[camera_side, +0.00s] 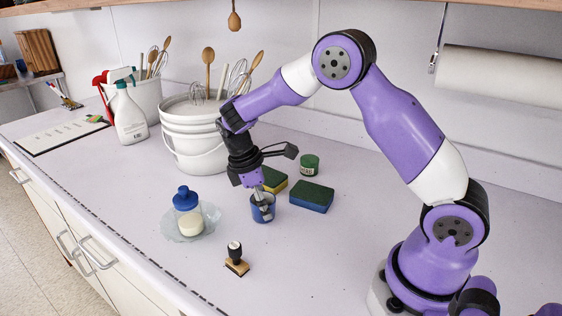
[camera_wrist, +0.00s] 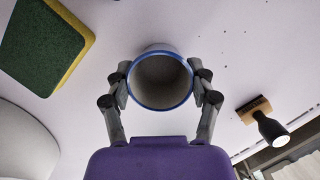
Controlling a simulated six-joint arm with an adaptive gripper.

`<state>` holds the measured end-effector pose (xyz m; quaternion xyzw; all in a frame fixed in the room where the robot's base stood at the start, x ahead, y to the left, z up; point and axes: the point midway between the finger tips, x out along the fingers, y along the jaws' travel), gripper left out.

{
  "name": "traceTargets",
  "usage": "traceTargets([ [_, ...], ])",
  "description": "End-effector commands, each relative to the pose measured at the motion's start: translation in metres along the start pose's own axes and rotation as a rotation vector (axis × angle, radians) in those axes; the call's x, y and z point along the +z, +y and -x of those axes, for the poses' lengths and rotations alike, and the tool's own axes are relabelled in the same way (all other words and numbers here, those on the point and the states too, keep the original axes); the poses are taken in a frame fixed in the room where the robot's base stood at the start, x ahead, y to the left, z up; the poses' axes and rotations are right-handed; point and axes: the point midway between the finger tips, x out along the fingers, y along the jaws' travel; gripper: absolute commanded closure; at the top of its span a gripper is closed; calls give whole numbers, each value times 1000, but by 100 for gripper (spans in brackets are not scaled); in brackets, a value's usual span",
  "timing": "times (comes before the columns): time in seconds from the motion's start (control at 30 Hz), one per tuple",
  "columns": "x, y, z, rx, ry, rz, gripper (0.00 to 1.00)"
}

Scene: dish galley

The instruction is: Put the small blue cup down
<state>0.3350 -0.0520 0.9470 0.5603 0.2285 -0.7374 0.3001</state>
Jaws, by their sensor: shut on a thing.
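The small blue cup (camera_side: 263,213) is upright under my gripper (camera_side: 261,196) in the side view. In the wrist view the cup (camera_wrist: 160,82) shows a blue rim and a pale, empty-looking inside. The fingers of my gripper (camera_wrist: 160,76) press on its left and right sides, so it is shut on the cup. The cup's base is at or close above the pale counter (camera_side: 330,255); I cannot tell whether it touches.
Two sponges (camera_side: 311,197) (camera_side: 272,180) and a green jar (camera_side: 310,165) lie behind. A stamp (camera_side: 236,262) stands in front. A white bucket (camera_side: 195,145) is behind left. The counter is clear at front right.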

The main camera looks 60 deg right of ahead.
Motion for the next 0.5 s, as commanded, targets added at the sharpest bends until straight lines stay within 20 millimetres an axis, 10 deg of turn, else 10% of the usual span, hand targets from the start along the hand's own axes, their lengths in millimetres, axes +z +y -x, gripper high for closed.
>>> traceTargets([
  [0.17,-1,0,-2,0,-1,0,77],
  [0.2,-1,0,-3,0,0,0,29],
  [0.27,-1,0,-3,0,0,0,5],
  [0.5,-1,0,-2,0,0,0,5],
])
